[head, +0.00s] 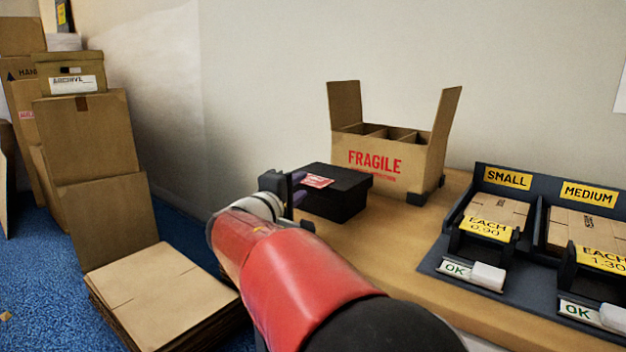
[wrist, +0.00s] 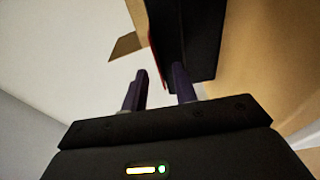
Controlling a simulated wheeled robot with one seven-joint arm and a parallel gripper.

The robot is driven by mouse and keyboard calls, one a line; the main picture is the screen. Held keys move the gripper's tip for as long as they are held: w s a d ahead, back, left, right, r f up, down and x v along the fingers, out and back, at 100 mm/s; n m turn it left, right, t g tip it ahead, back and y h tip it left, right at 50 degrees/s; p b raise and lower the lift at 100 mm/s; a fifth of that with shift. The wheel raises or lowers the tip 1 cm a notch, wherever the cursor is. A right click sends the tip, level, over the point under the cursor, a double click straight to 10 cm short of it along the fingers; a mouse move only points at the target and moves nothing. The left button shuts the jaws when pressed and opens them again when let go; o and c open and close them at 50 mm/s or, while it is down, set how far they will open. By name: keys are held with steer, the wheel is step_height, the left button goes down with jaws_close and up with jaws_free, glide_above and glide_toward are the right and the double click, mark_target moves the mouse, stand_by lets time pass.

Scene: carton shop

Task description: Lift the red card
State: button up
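The red card (head: 317,181), with some white on it, lies flat on top of a black box (head: 338,200) on the table. In the wrist view the card (wrist: 154,45) shows as a thin red edge along the box (wrist: 196,35). My gripper (head: 301,187) is at the box's left side, close to the card's near edge. In the wrist view my gripper (wrist: 161,72) has its two purple fingers apart, and the card's edge lines up with the gap between them. The gripper is not closed on anything. My arm hides part of the table in front.
An open carton marked FRAGILE (head: 377,160) stands behind the box. Dark trays with small cartons (head: 496,210) and medium cartons (head: 585,225) stand at the right. Stacked cartons (head: 90,135) and flat cardboard (head: 160,285) are on the blue floor at left.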

steer(key=shift+w+d, duration=0.1)
steer(key=shift+w, duration=0.1)
jaws_close()
steer(key=shift+r, duration=0.15)
